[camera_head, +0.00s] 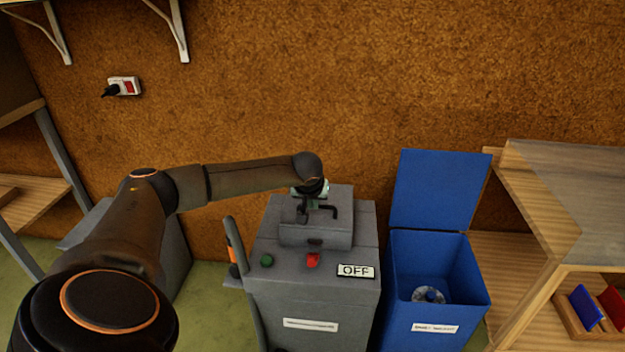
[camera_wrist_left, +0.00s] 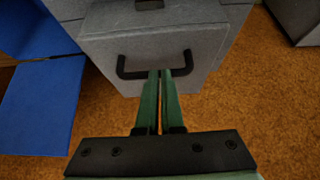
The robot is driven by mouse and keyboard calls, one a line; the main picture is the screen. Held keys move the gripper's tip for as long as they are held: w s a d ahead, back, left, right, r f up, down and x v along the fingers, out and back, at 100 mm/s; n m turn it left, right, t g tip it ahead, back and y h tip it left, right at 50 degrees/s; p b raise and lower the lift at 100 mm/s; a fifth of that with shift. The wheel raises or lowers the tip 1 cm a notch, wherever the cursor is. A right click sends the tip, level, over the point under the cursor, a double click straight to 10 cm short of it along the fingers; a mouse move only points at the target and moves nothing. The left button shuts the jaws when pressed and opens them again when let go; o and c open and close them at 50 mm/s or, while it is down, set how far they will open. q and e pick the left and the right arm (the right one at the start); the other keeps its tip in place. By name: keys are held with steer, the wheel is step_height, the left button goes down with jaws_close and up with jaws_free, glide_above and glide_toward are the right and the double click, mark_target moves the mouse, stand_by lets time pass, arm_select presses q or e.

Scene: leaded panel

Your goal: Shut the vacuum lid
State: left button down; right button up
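The grey vacuum (camera_head: 308,288) stands against the cork wall, with an "OFF" label, a green button and a red control on top. Its raised grey lid section (camera_head: 316,237) carries a black handle (camera_head: 325,209). In the left wrist view, the grey lid (camera_wrist_left: 160,45) and its black handle (camera_wrist_left: 128,74) show close up. My left gripper (camera_head: 312,202) is at the handle. Its green fingers (camera_wrist_left: 160,72) are close together, with tips overlapping the handle bar in that view; I cannot tell if they touch it. Whether the lid is fully seated is unclear. My right gripper is not in view.
An open blue bin (camera_head: 455,315) stands right of the vacuum, its lid upright, with a round item inside. A wooden shelf (camera_head: 560,195) is at the right. A wall socket (camera_head: 124,86) is at upper left. Grey equipment (camera_head: 175,262) stands behind my left arm.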

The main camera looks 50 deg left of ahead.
arm_select(q)
steer(key=shift+s+d+f+g, duration=0.15)
steer(key=shift+s+d+f, duration=0.1)
steer(key=shift+f, duration=0.25)
steer(key=shift+s+d+f+g, duration=0.15)
steer(key=shift+s+f, duration=0.1)
steer(key=shift+f, duration=0.2)
step_height(320, 180, up, 5)
steer(key=p, duration=0.3)
steer(key=shift+r+p, duration=0.1)
steer(key=shift+p, duration=0.3)
steer(key=s+d, duration=0.5)
steer(key=s, duration=0.1)
steer(key=shift+f, duration=0.4)
